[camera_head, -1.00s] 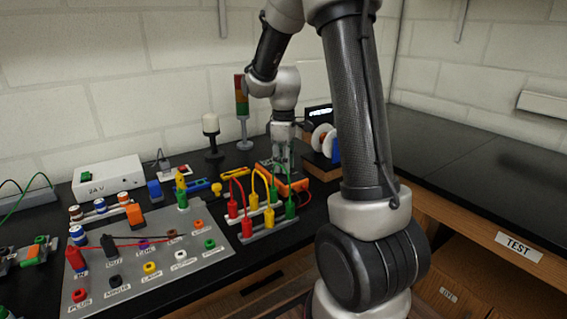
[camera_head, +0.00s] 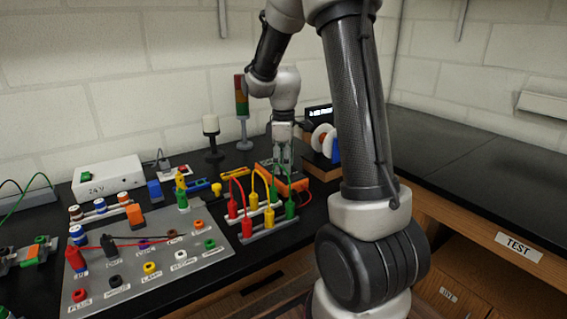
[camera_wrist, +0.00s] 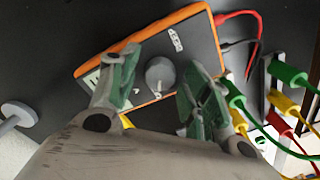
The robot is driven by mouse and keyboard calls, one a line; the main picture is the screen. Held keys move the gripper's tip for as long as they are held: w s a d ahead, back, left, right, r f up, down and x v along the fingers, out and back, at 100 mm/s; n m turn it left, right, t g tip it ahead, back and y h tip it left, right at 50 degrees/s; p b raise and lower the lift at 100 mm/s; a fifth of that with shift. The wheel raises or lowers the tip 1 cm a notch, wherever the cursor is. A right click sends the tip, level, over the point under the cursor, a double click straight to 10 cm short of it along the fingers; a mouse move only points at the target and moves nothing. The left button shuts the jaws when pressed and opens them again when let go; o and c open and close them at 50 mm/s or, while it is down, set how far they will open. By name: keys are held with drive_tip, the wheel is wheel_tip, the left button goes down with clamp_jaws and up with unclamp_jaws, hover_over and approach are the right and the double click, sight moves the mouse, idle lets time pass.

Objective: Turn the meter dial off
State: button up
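The meter (camera_wrist: 185,42) is an orange-edged box with a dark face, lying on the bench; in the head view its orange body (camera_head: 297,183) shows partly behind my gripper. Its grey round dial (camera_wrist: 160,74) has a pale mark near its lower edge. Lettering above the dial is too small to read. The screen (camera_wrist: 92,78) is partly hidden by the left finger. My gripper (camera_wrist: 158,90) is open over the meter, with one finger on each side of the dial and a gap on both sides. It also shows in the head view (camera_head: 283,160).
Red and black leads run from the meter's right end. A rack of red, yellow and green plugs (camera_head: 262,222) stands close in front. A white spool (camera_head: 322,137) and a signal tower (camera_head: 242,110) stand near the arm. The bench at right is clear.

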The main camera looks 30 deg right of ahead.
wheel_tip(320, 180, up, 12)
idle(0.7)
drive_tip(key=shift+m, duration=0.3)
drive_tip(key=s+a+r+m+t, duration=0.1)
drive_tip(key=s+m, duration=0.3)
drive_tip(key=s, duration=0.8)
drive_tip(key=s+a+r+m+t, duration=0.1)
drive_tip(key=s+a+m+t, duration=0.2)
drive_tip(key=s, duration=0.8)
drive_tip(key=shift+s+a+r+m, duration=0.15)
drive_tip(key=shift+s+a+m, duration=0.35)
drive_tip(key=shift+m, duration=0.7)
drive_tip(key=shift+w+a, duration=0.1)
drive_tip(key=shift+w, duration=0.05)
idle(0.4)
